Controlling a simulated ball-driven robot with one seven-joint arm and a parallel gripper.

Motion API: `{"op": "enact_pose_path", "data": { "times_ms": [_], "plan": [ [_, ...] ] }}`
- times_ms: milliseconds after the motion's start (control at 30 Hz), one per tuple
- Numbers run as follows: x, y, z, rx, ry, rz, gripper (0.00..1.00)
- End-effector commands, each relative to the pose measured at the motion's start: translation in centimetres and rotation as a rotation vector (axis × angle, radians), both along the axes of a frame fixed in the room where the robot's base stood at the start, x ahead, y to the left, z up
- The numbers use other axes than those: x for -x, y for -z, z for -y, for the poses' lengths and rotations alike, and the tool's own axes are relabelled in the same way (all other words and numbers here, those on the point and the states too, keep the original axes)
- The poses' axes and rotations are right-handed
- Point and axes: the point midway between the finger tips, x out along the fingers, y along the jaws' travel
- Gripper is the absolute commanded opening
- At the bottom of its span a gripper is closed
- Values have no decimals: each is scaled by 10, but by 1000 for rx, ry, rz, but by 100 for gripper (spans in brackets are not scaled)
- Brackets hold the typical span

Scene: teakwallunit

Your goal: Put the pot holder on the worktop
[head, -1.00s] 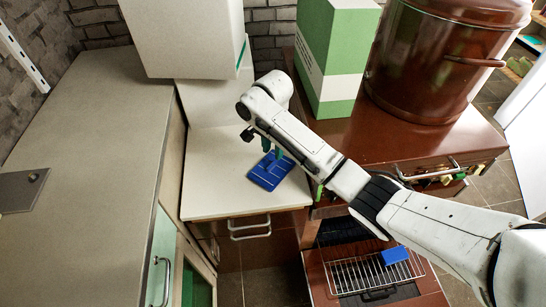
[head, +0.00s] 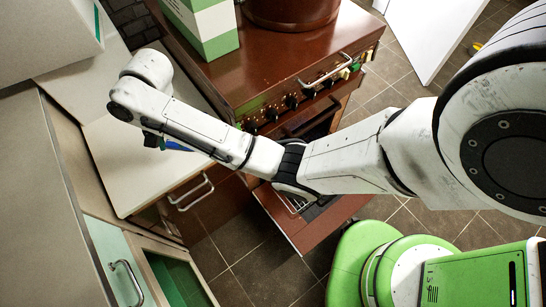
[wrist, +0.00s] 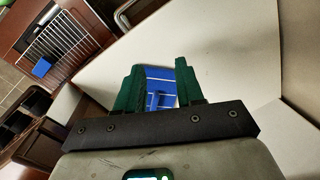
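The pot holder (wrist: 160,74) is blue with pale lines and a raised blue part. In the wrist view it shows between and just beyond my gripper's green fingers, over the white worktop. My gripper (wrist: 160,86) has its fingers apart on either side of the raised part; I see no clear squeeze on it. In the head view only a blue edge of the pot holder (head: 176,146) shows beside my wrist, low over the worktop (head: 118,165). My arm hides the rest there, and whether it rests flat is hard to tell.
The brown stove (head: 262,70) stands right of the worktop, with knobs, a green-and-white box (head: 205,25) and a large pot (head: 290,8). Its oven is open, with a rack (wrist: 62,48) bearing a blue block (wrist: 42,67). A grey counter (head: 35,190) borders the left.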

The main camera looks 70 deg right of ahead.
Motion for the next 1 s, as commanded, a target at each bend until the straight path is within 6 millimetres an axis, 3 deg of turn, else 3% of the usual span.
{"op": "enact_pose_path", "data": {
  "times_ms": [33, 100, 233, 400, 600, 767, 1000],
  "plan": [
    [20, 14, -21, -22, -78, 19, 37],
    [46, 28, -37, -29, -182, 49, 37],
    [102, 50, -54, -15, -369, 91, 37],
    [184, 67, -47, 63, -607, 108, 37],
    [257, 65, -18, 176, -834, 79, 37],
    [279, 60, -4, 223, -921, 62, 37],
    [281, 59, -2, 228, -933, 59, 37]
  ]
}}
